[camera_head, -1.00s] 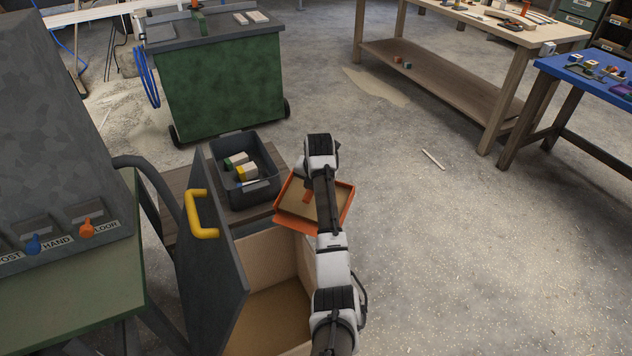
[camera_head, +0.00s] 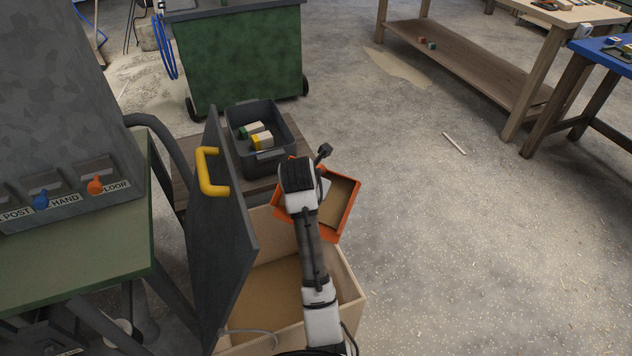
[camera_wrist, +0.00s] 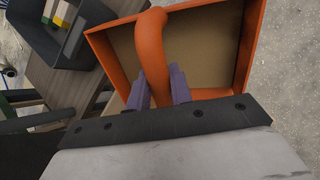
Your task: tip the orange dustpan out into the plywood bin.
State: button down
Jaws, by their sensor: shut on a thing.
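The orange dustpan (camera_head: 350,212) is held over the far part of the plywood bin, with its tan inside facing up toward the head camera. In the wrist view its pan (camera_wrist: 243,50) fills the top, with a flat tan layer inside. My gripper (camera_wrist: 163,92) is shut on the dustpan's orange handle; in the head view my arm hides the grip. The plywood bin (camera_head: 349,279) stands open below my arm, its tan floor partly visible. Its dark lid (camera_head: 228,258) with a yellow handle stands raised on the left.
A dark grey tray (camera_head: 283,116) with several blocks sits on a low wooden platform behind the bin. A green bench (camera_head: 75,240) with a grey machine is at left. A green wheeled cabinet (camera_head: 240,58) stands behind. The floor at right is mostly clear.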

jog(key=s+a+b, duration=0.1)
jog(key=s+a+f+t+b, duration=0.1)
jog(key=s+b, duration=0.1)
jog(key=shift+s+a+n+t+h+b, duration=0.1)
jog(key=shift+s+a+t+h+b, duration=0.35)
jog(key=shift+b, duration=0.5)
jog(key=shift+s+a+n+t+h+b, duration=0.15)
jog(key=shift+s+t+b, duration=0.25)
jog(key=shift+s+b, duration=0.4)
jog(key=shift+s+a+n+t+h+b, duration=0.1)
jog(key=shift+s+a+t+h+b, duration=0.35)
jog(key=shift+b, duration=0.65)
jog(key=shift+r, duration=0.1)
jog(key=shift+d, duration=0.15)
